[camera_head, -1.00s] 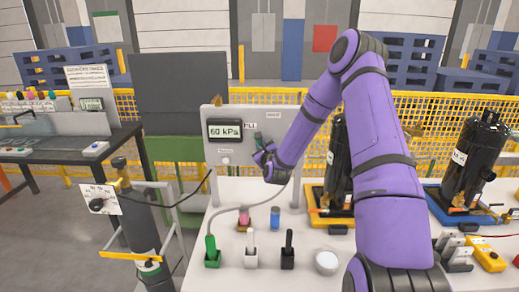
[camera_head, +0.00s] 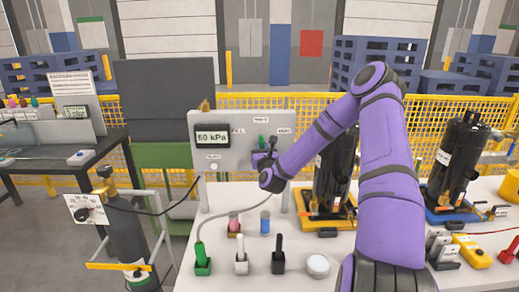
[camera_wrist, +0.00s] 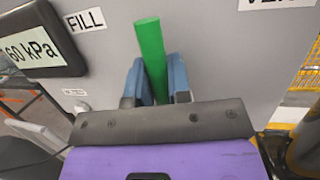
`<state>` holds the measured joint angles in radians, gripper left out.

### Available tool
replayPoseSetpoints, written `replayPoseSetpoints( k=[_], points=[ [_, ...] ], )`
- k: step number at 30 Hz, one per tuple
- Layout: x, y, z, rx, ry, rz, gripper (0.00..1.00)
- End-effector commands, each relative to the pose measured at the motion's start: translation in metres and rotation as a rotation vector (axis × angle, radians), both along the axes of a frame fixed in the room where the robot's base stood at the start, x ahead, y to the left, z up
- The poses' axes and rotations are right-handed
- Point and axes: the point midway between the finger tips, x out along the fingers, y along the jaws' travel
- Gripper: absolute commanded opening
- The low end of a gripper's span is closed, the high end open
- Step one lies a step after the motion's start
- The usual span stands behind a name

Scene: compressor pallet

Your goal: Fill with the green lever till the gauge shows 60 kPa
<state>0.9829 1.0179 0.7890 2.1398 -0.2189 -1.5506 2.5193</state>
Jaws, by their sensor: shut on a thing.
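The green lever (camera_head: 262,142) stands about upright on the grey panel (camera_head: 230,180), between the FILL label and the right-hand label. In the wrist view, the lever (camera_wrist: 151,55) rises between my blue fingertips, its top leaning slightly left. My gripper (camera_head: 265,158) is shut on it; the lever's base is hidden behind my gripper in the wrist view. The gauge (camera_head: 212,135) is at the panel's upper left. In the wrist view, the gauge (camera_wrist: 30,48) reads 60 kPa; its first digit is less clear in the head view.
Green (camera_head: 203,262), white (camera_head: 241,260) and black (camera_head: 278,261) handled pieces stand on the white table before the panel. Black compressors (camera_head: 335,172) stand to the right. A gas cylinder (camera_head: 128,230) is at left. A hose runs to the green piece.

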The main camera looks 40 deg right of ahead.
Motion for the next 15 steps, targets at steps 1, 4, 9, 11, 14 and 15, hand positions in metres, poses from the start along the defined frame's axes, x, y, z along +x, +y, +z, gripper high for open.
replayPoseSetpoints(
  k=[1, 4, 9, 11, 14, 15],
  points=[
    [-0.0005, -0.0003, -0.0005, 0.003, -0.001, 0.000, 0.00],
    [-0.0005, -0.0003, -0.0005, 0.005, -0.002, 0.000, 0.00],
    [-0.0005, -0.0003, -0.0007, 0.005, -0.001, 0.000, 0.00],
    [-0.0005, -0.0003, -0.0007, 0.005, -0.001, 0.000, 0.00],
    [-0.0005, -0.0002, -0.0007, 0.004, -0.001, 0.000, 0.35],
    [-0.0005, -0.0002, -0.0007, 0.004, -0.001, 0.000, 0.44]
  ],
)
